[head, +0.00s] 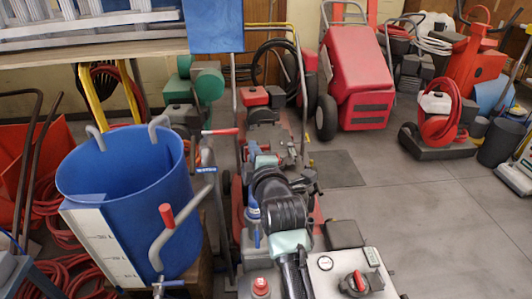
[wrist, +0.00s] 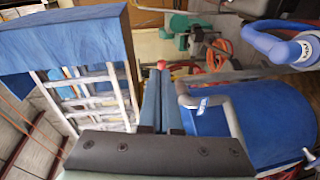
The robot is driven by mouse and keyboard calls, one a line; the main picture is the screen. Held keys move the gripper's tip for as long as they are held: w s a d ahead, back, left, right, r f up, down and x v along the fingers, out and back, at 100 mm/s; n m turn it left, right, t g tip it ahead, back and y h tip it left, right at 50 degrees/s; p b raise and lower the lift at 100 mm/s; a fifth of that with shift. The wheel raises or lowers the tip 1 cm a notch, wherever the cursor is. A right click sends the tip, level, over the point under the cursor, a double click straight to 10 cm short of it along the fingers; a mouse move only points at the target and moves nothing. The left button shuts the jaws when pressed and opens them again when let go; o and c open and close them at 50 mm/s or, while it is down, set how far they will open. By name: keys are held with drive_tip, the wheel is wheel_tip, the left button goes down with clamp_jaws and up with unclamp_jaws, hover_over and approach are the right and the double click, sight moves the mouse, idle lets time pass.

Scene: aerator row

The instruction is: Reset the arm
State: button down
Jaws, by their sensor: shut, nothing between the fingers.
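My arm reaches forward from the bottom middle of the head view, with its dark wrist joints near the red machines. In the wrist view my gripper (wrist: 161,76) shows as two narrow blue-grey fingers side by side, shut and empty. A dark bar of the hand crosses the bottom of that view. The fingers point towards a red ball-shaped knob in the background; I cannot tell how far off it is. In the head view the fingertips are hard to make out among the machines behind them.
A big blue tub (head: 120,190) with grey handles and a bent pipe with a red grip (head: 166,215) stand left of my arm. A red wheeled machine (head: 357,75) stands behind. Grey floor (head: 430,215) at right is open.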

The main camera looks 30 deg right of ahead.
drive_tip(key=s, duration=0.2)
drive_tip(key=s+d, duration=0.1)
drive_tip(key=shift+s+r, duration=0.2)
drive_tip(key=shift+r, duration=0.15)
drive_tip(key=s+a+r+m+t+y, duration=0.1)
drive_tip(key=a+r+m+t, duration=0.15)
drive_tip(key=a+r, duration=0.8)
drive_tip(key=s+a+r+m+t+y, duration=0.15)
drive_tip(key=a+r+t, duration=0.4)
drive_tip(key=r, duration=0.75)
drive_tip(key=s+a+r+m+t+y, duration=0.3)
drive_tip(key=s+a+r+m, duration=0.5)
drive_tip(key=s+a+r, duration=0.65)
wheel_tip(320, 180, up, 19)
drive_tip(key=s+d+p, duration=0.1)
drive_tip(key=s+p, duration=0.1)
drive_tip(key=p, duration=1.5)
drive_tip(key=shift+s+d+m+t, duration=0.2)
drive_tip(key=shift+s+m+t, duration=0.1)
drive_tip(key=shift+m+t, duration=0.1)
